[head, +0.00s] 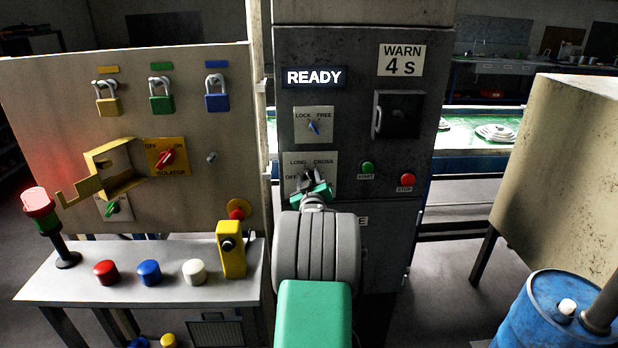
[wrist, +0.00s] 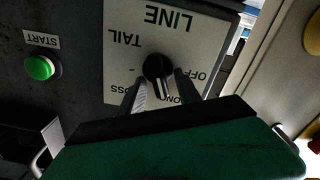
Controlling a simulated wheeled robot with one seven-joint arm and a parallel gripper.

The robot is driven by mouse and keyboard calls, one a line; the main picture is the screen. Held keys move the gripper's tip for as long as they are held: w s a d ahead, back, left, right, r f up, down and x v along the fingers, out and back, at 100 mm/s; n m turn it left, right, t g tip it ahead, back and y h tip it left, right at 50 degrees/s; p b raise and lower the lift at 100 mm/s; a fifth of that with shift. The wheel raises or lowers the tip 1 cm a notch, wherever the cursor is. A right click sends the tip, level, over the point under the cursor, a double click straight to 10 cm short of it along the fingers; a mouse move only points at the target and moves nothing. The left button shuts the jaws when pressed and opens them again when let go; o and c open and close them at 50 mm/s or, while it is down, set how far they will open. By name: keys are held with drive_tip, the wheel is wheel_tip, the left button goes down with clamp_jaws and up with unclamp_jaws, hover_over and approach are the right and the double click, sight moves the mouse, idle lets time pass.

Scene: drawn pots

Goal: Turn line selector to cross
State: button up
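The line selector is a black knob (wrist: 158,68) on a pale plate (wrist: 115,60) marked LINE, OFF, LONG, CROSS and TAIL. The wrist view shows it upside down. The knob's white mark points to the LONG side, between the LONG and CROSS lettering, which my fingers partly cover. In the head view the plate (head: 325,160) is on the grey cabinet, its lower part hidden by my arm. My gripper (wrist: 163,82) is open, one finger on each side of the knob, with a gap seen around it. It also shows in the head view (head: 309,184).
A LOCK/FREE selector (head: 313,126) is above. A green START button (head: 367,168) and red STOP button (head: 407,180) are to the right. A READY sign (head: 314,77) is lit. A yellow post (head: 231,250) stands left of my arm; a blue barrel (head: 540,315) is at right.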

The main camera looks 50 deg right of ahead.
drive_tip(key=shift+c, duration=0.6)
clamp_jaws()
drive_tip(key=shift+f+b, duration=0.1)
drive_tip(key=shift+b, duration=0.35)
drive_tip(key=m+b, duration=0.2)
drive_tip(key=b, duration=0.2)
drive_tip(key=m+b, duration=0.3)
drive_tip(key=b, duration=0.1)
drive_tip(key=m+b, duration=0.3)
drive_tip(key=b, duration=0.1)
drive_tip(key=shift+s+d, duration=0.3)
drive_tip(key=shift+s, duration=0.1)
drive_tip(key=shift+s+m+b, duration=0.1)
drive_tip(key=shift+m+b, duration=0.7)
drive_tip(key=shift+b, duration=0.2)
drive_tip(key=shift+d+r, duration=0.1)
drive_tip(key=shift+r, duration=0.1)
